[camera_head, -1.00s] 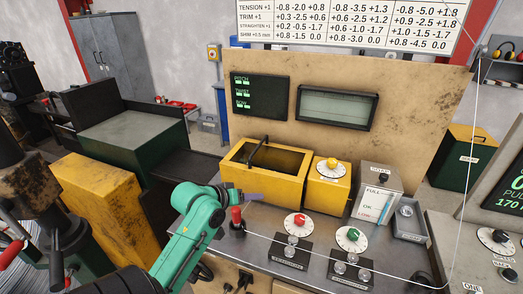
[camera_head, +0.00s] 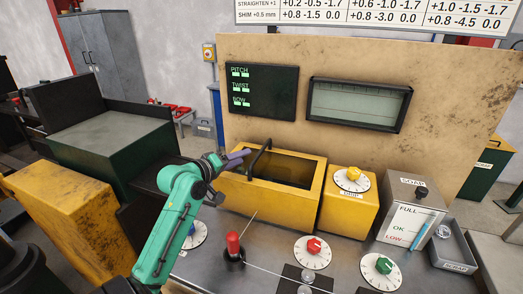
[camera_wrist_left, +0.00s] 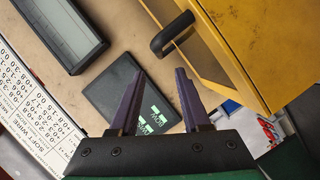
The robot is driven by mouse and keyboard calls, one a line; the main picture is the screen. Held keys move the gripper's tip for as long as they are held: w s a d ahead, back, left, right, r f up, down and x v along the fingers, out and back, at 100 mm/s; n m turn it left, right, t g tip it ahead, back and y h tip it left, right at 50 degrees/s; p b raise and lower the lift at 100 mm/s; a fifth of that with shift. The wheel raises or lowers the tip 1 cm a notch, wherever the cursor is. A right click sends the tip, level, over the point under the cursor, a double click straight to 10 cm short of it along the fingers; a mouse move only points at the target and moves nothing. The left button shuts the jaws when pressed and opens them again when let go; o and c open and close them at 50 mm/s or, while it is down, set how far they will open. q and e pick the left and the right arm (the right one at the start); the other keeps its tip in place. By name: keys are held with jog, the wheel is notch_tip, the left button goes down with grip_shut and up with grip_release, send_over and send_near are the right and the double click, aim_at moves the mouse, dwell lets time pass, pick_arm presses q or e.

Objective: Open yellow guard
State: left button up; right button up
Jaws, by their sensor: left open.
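The yellow guard (camera_head: 230,192) is a box-like cover with a dark window on the bench in the head view. A black bar handle (camera_head: 258,157) stands at its left part. My left gripper (camera_head: 241,156), with purple fingers, is just left of the handle, near its top. In the left wrist view the open fingers (camera_wrist_left: 160,72) have nothing between them. The handle (camera_wrist_left: 172,34) lies ahead of the fingertips, apart from them, with the yellow guard (camera_wrist_left: 240,45) beside it. My right gripper does not show.
A red-topped lever (camera_head: 233,243) stands in front of the guard. A yellow box with a dial (camera_head: 350,200) is right of it. A dark display panel (camera_head: 262,90) and a screen (camera_head: 357,103) are on the board behind. Red and green knobs sit in front.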

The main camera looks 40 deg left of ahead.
aim_at(261, 150)
pick_arm(q)
jog(key=p+x, duration=0.2)
jog(key=x, duration=0.8)
jog(key=shift+w+r, duration=0.1)
jog(key=shift+w, duration=0.4)
jog(key=shift+f, duration=0.25)
grip_shut()
